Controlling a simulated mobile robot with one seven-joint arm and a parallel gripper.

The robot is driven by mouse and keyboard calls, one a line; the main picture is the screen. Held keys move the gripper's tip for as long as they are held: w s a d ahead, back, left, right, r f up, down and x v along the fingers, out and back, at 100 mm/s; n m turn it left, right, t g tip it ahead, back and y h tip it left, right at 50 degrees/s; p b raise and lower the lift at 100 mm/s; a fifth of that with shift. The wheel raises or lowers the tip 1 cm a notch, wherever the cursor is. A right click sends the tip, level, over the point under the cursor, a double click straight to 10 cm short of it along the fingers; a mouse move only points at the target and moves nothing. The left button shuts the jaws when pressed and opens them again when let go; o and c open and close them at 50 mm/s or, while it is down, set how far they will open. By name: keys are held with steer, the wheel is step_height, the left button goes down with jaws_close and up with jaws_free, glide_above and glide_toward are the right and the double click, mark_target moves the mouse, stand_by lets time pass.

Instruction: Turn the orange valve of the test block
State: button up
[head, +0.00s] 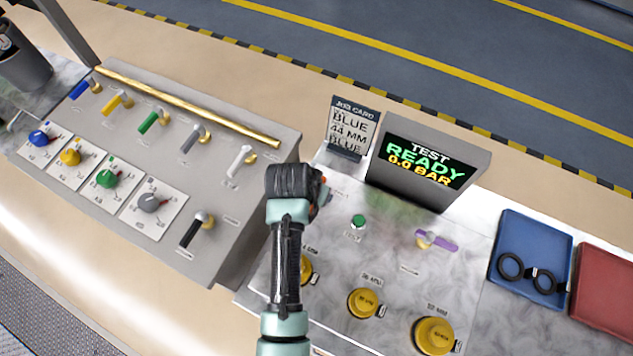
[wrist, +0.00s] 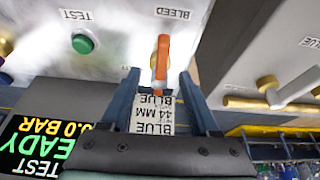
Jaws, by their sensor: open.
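The orange valve (wrist: 162,58) is a lever handle on the test block's pale top (wrist: 120,45), beside the word BLEED in the wrist view. My gripper (wrist: 160,76) is open, with one dark blue finger on each side of the lever's near end. I see no clear contact between fingers and lever. In the head view my gripper (head: 320,194) is over the left part of the test block (head: 390,270), and only a speck of orange shows beside it. My gripper hides most of the valve there.
The test display (head: 425,165) reads READY, 0.0 BAR. A job card (head: 352,128) reading BLUE, 44 MM, BLUE stands beside it. A green button (head: 358,221), a purple lever (head: 437,241) and yellow caps (head: 364,302) are on the block. A valve panel (head: 235,210) stands left.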

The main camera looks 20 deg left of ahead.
steer(key=shift+x, duration=1.1)
steer(key=shift+w, duration=0.1)
steer(key=shift+c, duration=0.2)
jaws_close()
